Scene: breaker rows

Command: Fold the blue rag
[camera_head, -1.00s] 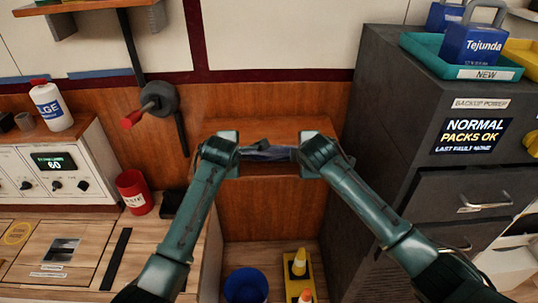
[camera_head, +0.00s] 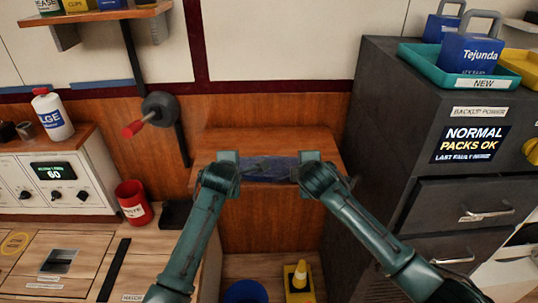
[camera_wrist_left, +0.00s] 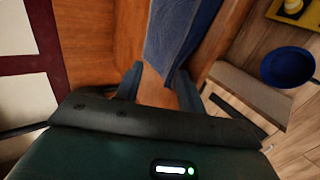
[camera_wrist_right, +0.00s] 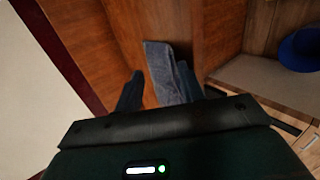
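The blue rag (camera_head: 268,169) lies as a narrow folded strip along the front of the wooden ledge, between my grippers. In the left wrist view the rag (camera_wrist_left: 178,35) runs away from my left gripper (camera_wrist_left: 160,85), whose fingers are spread, with one end of the rag close to the right finger. In the right wrist view the rag's layered end (camera_wrist_right: 163,70) lies between the spread fingers of my right gripper (camera_wrist_right: 160,88), closer to the right one. The head view shows my left gripper (camera_head: 236,167) and right gripper (camera_head: 302,168) at opposite ends of the rag. Whether the fingers touch it is unclear.
The wooden ledge (camera_head: 265,140) has bare room behind the rag. A dark grey cabinet (camera_head: 378,120) stands close on the right. A red-handled lever (camera_head: 145,122) and red cup (camera_head: 134,203) are left. A blue bin (camera_head: 245,292) and yellow cone stand (camera_head: 299,280) are below.

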